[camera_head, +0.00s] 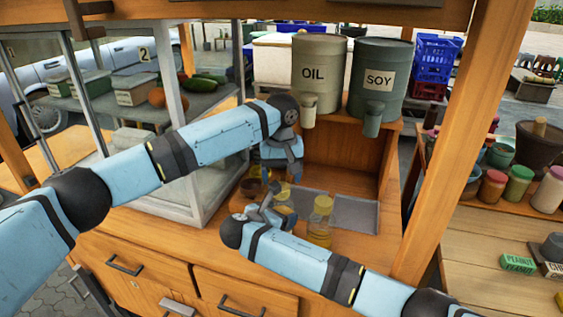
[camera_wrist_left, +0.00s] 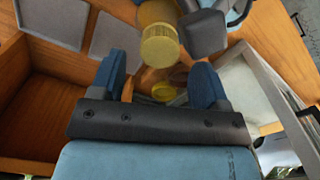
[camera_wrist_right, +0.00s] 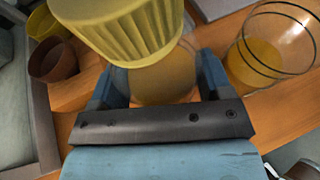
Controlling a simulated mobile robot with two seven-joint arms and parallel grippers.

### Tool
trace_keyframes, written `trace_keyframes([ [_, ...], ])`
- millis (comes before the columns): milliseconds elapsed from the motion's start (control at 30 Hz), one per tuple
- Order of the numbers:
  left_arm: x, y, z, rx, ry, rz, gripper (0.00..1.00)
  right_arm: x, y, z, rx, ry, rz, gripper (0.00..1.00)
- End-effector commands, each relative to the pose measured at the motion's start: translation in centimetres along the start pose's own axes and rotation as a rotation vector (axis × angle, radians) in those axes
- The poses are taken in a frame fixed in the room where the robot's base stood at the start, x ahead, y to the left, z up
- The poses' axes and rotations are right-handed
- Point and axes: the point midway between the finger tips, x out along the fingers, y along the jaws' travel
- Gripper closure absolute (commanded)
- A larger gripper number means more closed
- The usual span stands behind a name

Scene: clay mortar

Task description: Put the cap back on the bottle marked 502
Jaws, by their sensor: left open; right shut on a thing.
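A glass bottle (camera_wrist_right: 165,85) with amber contents stands between the fingers of my right gripper (camera_wrist_right: 157,78), which is shut on it. A yellow ridged cap (camera_wrist_right: 125,28) is at the bottle's top; I cannot tell whether it is fully seated. The cap also shows in the left wrist view (camera_wrist_left: 160,48), just beyond the fingertips of my open left gripper (camera_wrist_left: 158,68). In the head view my left gripper (camera_head: 287,172) is above my right gripper (camera_head: 268,207). An open glass with yellow liquid (camera_wrist_right: 262,55) stands beside the held bottle. No 502 marking is readable.
Grey trays (camera_head: 355,213) lie on the wooden counter. OIL (camera_head: 318,75) and SOY (camera_head: 380,80) drums stand on the shelf behind. A glass case (camera_head: 205,185) is at the left.

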Motion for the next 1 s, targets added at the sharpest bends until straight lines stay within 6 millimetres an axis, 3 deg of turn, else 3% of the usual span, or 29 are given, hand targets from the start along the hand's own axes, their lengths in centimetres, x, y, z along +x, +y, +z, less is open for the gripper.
trace_keyframes([
  [233, 2.9, 0.0, 0.0, 0.001, 0.0, 0.0, 0.31, 0.0, 0.0, 0.0, 0.0, 0.0, 0.0, 0.94],
  [600, 3.5, 0.0, 0.0, 0.001, 0.0, 0.001, 0.31, 0.0, 0.0, 0.0, 0.0, 0.0, 0.0, 0.94],
  [633, 3.5, 0.0, 0.0, 0.001, 0.0, 0.001, 0.33, 0.0, 0.0, 0.0, 0.0, 0.0, 0.0, 0.94],
  [833, 3.5, 0.0, 0.0, 0.001, 0.0, 0.001, 0.79, 0.0, 0.0, 0.0, 0.0, 0.0, 0.0, 0.94],
  [1000, 3.5, 0.0, 0.0, 0.004, 0.0, 0.001, 0.81, 0.0, 0.0, 0.0, 0.0, 0.0, 0.0, 0.94],
])
